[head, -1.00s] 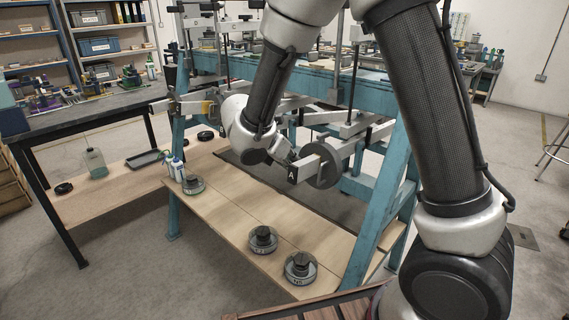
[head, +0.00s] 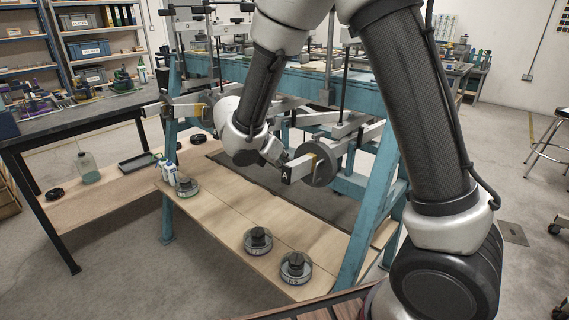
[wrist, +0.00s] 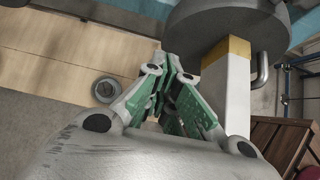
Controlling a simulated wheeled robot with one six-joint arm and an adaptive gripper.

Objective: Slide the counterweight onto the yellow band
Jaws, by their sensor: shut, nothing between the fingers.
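The counterweight is a dark grey disc (head: 320,164) around the pale lever bar (head: 298,170), whose end face has the label A. In the wrist view the disc (wrist: 225,20) fills the top right. The yellow band (wrist: 228,48) shows on the bar just on the near side of the disc, touching or almost touching it; whether it runs on under the disc is hidden. My gripper (head: 284,158) is beside the bar near its labelled end. In the wrist view its green-padded fingers (wrist: 176,82) are shut and empty, left of the bar and apart from the disc.
A blue steel frame (head: 372,195) carries several similar levers. Weights (head: 258,240) stand on the wooden shelf (head: 215,220) below. A dark-topped bench (head: 80,122) stands at left. A bent metal rod (wrist: 262,70) is right of the bar in the wrist view.

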